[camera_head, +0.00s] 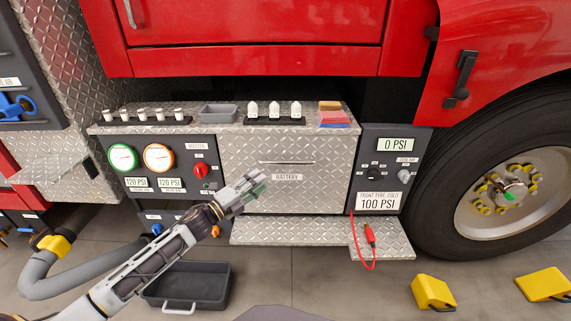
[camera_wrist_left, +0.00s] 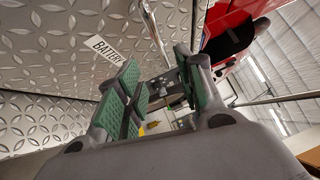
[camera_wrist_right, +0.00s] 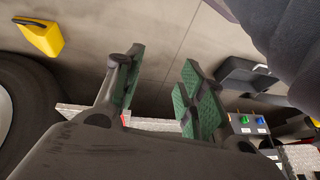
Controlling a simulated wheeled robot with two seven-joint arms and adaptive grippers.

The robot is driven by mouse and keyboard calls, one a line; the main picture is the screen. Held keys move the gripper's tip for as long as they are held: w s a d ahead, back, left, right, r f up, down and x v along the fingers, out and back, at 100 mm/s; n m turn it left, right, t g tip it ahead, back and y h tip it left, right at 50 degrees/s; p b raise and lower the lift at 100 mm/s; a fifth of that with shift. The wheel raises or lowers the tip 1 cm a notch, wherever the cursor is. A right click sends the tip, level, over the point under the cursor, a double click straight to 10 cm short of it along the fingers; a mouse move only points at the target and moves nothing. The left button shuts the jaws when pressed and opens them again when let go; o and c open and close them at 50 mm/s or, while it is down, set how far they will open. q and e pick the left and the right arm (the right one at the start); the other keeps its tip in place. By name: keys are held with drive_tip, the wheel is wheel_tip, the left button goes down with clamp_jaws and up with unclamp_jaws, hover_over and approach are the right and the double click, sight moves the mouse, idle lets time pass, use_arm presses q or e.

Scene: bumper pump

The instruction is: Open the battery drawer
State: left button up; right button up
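The battery drawer (camera_head: 322,180) is a silver diamond-plate front with a "BATTERY" label and a thin horizontal handle (camera_head: 287,162) above the label. It looks closed. My left gripper (camera_head: 256,184) is in front of the drawer's lower left part, just below and left of the label. In the left wrist view its green-padded fingers (camera_wrist_left: 158,88) are apart with nothing between them, and the label (camera_wrist_left: 104,48) and handle bar (camera_wrist_left: 153,27) lie close beyond them. My right gripper (camera_wrist_right: 160,90) shows only in its wrist view, open and empty, with floor beyond it.
A gauge panel (camera_head: 203,148) is left of the drawer and a PSI panel (camera_head: 393,145) is right. A diamond-plate step (camera_head: 310,239) juts out below, with a red cable (camera_head: 370,238) over it. A grey bin (camera_head: 187,285) and yellow chocks (camera_head: 433,292) are on the floor.

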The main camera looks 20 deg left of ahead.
sight(285, 163)
use_arm(q)
drive_tip(key=shift+b+x, duration=0.95)
drive_tip(key=shift+x, duration=4.7)
drive_tip(key=shift+w+d, duration=0.3)
drive_tip(key=shift+w, duration=0.15)
drive_tip(key=shift+w+d, duration=0.2)
drive_tip(key=shift+w, duration=0.2)
use_arm(e)
drive_tip(key=shift+t+y, duration=0.4)
drive_tip(key=shift+w+a+f, duration=0.1)
drive_tip(key=shift+a+f, duration=0.15)
drive_tip(key=shift+f, duration=0.55)
drive_tip(key=shift+w+a+f, duration=0.1)
drive_tip(key=shift+a+f, duration=0.1)
drive_tip(key=shift+f, duration=0.65)
drive_tip(key=shift+w+a+f, duration=0.1)
drive_tip(key=shift+a+f, duration=0.15)
drive_tip(key=shift+f, duration=0.55)
use_arm(q)
clamp_jaws()
